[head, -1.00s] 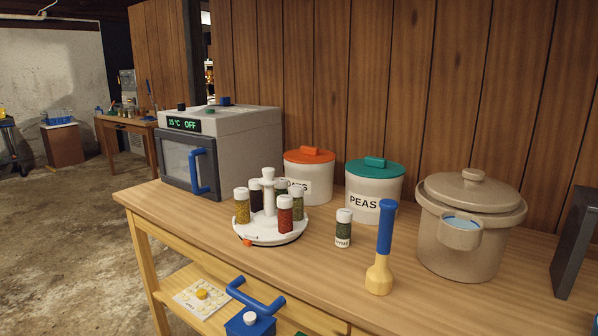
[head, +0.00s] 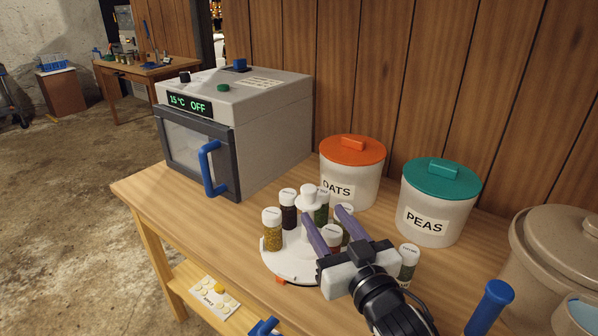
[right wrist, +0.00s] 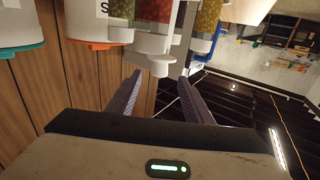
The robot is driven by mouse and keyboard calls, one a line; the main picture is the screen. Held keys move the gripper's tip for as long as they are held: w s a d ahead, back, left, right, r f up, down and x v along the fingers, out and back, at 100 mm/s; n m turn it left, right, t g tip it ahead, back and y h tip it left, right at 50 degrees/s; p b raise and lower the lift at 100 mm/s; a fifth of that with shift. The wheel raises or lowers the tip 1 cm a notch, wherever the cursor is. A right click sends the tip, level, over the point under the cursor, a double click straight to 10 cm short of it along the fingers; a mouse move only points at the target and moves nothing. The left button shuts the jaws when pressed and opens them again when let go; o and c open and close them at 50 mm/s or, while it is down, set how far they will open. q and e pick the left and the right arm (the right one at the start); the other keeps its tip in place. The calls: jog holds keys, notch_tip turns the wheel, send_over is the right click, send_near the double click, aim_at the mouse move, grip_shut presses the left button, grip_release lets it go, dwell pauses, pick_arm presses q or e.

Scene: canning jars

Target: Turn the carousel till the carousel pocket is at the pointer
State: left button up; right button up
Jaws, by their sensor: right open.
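The white carousel (head: 283,262) stands on the bench, with a white centre post (head: 310,196) and several white-capped spice jars around it, among them a yellow one (head: 272,232) and a dark one (head: 288,212). A small orange-red mark, likely the pointer (head: 281,281), shows at its front edge. The front left of the plate looks bare; my gripper hides the right part. My right gripper (head: 324,212) is open over the carousel, its purple fingers either side of a red-filled jar (head: 332,236). In the right wrist view the fingers (right wrist: 160,76) are apart; contact cannot be told.
A loose spice jar (head: 408,262) stands close right of my gripper. Behind are the OATS canister (head: 350,180) and PEAS canister (head: 436,205). A grey oven (head: 260,120) stands at back left, a crock (head: 545,245) at right. The bench's front left (head: 165,190) is clear.

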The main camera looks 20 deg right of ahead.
aim_at(311, 197)
jog(key=w, duration=0.3)
jog(key=shift+w+a+r, duration=0.1)
jog(key=shift+r, duration=0.2)
jog(key=w, duration=0.5)
jog(key=shift+w+a+f, duration=0.1)
jog(key=shift+a, duration=0.15)
jog(key=shift+w+p, duration=0.25)
jog(key=shift+p, duration=0.05)
jog(key=shift+w, duration=0.25)
jog(key=c, duration=1.1)
pick_arm(q)
jog(key=shift+s+d, duration=0.1)
jog(key=shift+s, duration=0.9)
pick_arm(e)
grip_shut()
